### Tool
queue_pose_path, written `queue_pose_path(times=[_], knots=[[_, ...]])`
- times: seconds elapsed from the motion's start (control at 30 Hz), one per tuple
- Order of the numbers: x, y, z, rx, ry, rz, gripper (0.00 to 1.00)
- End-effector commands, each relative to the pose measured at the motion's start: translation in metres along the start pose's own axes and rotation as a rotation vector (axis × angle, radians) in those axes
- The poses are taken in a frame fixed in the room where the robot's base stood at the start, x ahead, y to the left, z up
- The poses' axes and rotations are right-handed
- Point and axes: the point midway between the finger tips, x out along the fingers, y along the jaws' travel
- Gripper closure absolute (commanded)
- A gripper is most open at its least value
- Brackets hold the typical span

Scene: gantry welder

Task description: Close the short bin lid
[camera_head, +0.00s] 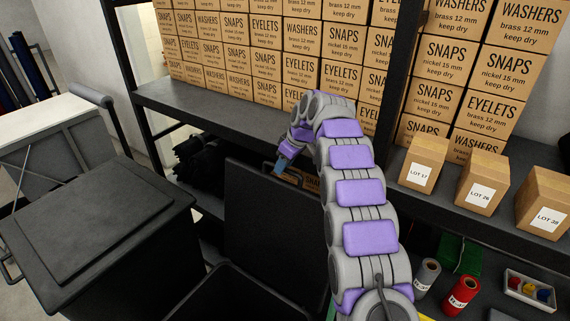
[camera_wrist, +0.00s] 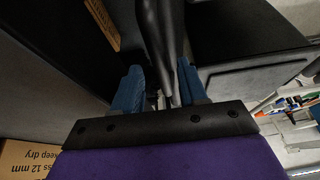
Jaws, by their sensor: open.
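The short bin (camera_head: 183,302) is dark and stands open at the bottom centre of the head view. Its black lid (camera_head: 262,222) stands upright at the bin's back. My arm arches over from the right, and my gripper (camera_head: 282,166) is at the lid's top edge, with one blue finger showing. In the wrist view my gripper (camera_wrist: 160,88) is open, with its two blue fingers apart. A dark rounded bar (camera_wrist: 160,35) runs between them; I cannot tell if it is the lid's edge or a handle, or whether a finger touches it.
A taller black bin with its lid shut (camera_head: 95,215) stands at left. A shelf (camera_head: 215,105) with stacked cartons is behind. Lot boxes (camera_head: 483,183) stand on the shelf at right. Spools (camera_head: 460,292) and a small tray (camera_head: 530,291) lie below them.

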Motion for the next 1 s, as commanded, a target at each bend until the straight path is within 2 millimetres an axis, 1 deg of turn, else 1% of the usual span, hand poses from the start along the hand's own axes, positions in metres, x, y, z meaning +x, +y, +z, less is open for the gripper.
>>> queue_pose_path(times=[0.23,0.27,0.6,0.7,1.0], knots=[[0.0002,0.0009,0.0013,0.000,0.001,-0.001,0.58],[0.0000,0.0013,0.0017,0.000,0.002,-0.001,0.60],[-0.0004,0.0019,0.0020,0.001,0.002,0.000,0.92],[0.0001,0.0019,0.0010,0.001,0.001,0.001,1.00],[0.0004,0.0025,-0.0004,0.000,0.004,0.002,1.00]])
